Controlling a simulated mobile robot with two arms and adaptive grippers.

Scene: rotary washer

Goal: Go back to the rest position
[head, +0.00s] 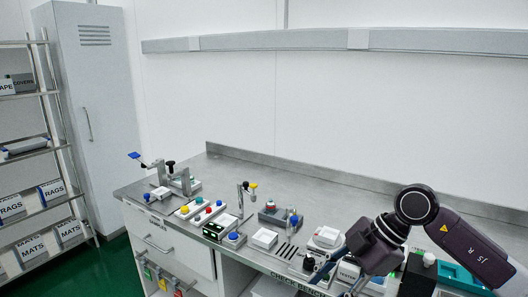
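My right arm comes in from the right edge and bends down over the right part of the workbench (345,195). My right gripper (335,270) points down and left at the bench's front edge, near a small white block marked TESTER. Its fingers are small and partly mixed with the items behind, so I cannot tell whether they are open or shut, or whether they touch anything. My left gripper and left arm do not show.
The bench holds a clamp fixture (180,182), a row of coloured buttons (200,212), a white scale-like box (264,238) and a teal tray (452,273). A shelf rack (40,205) and grey cabinet (95,120) stand left. The bench's back strip is clear.

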